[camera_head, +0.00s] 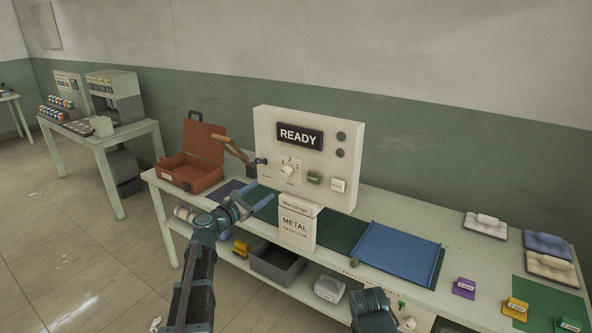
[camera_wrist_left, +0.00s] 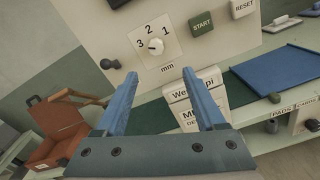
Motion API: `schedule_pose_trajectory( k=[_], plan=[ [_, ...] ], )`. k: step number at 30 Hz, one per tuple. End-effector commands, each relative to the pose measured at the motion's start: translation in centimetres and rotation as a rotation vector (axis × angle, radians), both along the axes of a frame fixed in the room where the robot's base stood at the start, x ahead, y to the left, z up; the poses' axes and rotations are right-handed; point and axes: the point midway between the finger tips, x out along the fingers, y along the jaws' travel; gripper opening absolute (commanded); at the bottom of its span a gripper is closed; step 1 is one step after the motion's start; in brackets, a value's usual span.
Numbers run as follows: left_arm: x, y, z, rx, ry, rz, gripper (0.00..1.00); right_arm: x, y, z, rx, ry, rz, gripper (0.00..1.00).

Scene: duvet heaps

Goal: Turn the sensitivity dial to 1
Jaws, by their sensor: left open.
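The sensitivity dial (camera_head: 288,170) is a round white knob on the upright cream panel of the metal detector. In the left wrist view the dial (camera_wrist_left: 156,45) sits on a pale plate marked 3, 2, 1 from left to right, with "mm" below. A small dark mark shows on the knob's left side, seemingly toward the 3. My left gripper (camera_head: 252,197) is open and empty, its blue fingers in front of and below the dial, apart from it. The wrist view shows both fingers (camera_wrist_left: 161,76) spread below the plate. My right arm's dark housing shows at the bottom edge; its fingers are not visible.
A green START button (camera_wrist_left: 201,23) and white RESET button (camera_wrist_left: 242,7) are right of the dial. A dark knob (camera_wrist_left: 112,64) is left of it. The "Wendrapi" metal detector box (camera_head: 296,225) stands below. An open orange case (camera_head: 190,170) and a blue tray (camera_head: 398,252) flank the panel.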

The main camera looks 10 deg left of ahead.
Motion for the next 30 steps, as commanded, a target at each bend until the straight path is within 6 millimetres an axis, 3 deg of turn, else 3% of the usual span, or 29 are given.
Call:
schedule_pose_trajectory(
  k=[3,10,24,30],
  plan=[
    [0.1,0.8,0.3,-0.027,-0.002,0.016,0.72,0.0,0.0,0.0,0.0,0.0,0.0,0.5],
    [1.3,0.3,0.2,-0.025,-0.002,0.013,0.72,0.0,0.0,0.0,0.0,0.0,0.0,0.5],
    [10.0,-2.8,0.2,-0.023,-0.002,0.011,0.72,0.0,0.0,0.0,0.0,0.0,0.0,0.5],
    [12.2,-3.7,0.2,-0.023,-0.002,0.013,0.72,0.0,0.0,0.0,0.0,0.0,0.0,0.5]
  ],
)
